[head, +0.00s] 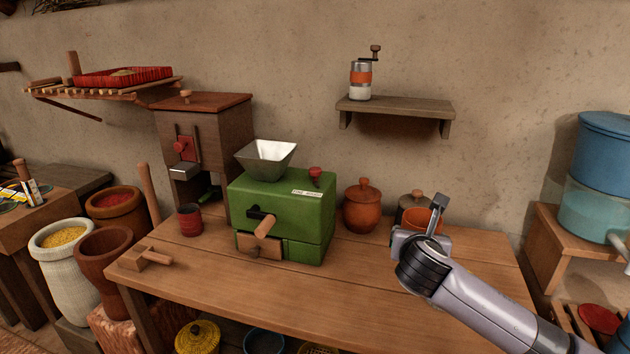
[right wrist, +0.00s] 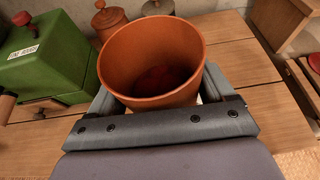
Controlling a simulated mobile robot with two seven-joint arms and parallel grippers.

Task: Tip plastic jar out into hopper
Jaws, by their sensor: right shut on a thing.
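The plastic jar (right wrist: 150,75) is an orange, open-topped cup. In the right wrist view it sits between the fingers of my right gripper (right wrist: 160,100), which is shut on it. The jar's inside is dark, with something reddish at the bottom that I cannot make out. In the head view the jar (head: 420,219) is partly hidden by my right gripper (head: 424,222), over the right part of the table. The hopper (head: 266,158) is a pale metal funnel on top of the green mill (head: 283,217), left of my right gripper and apart from it. My left gripper is not in view.
A lidded clay pot (head: 362,206) and a darker lidded pot (head: 413,204) stand behind, near the wall. A red cup (head: 190,219) and a wooden mallet (head: 145,259) are at the table's left. The front of the table (head: 300,290) is clear. A shelf (head: 396,108) hangs above.

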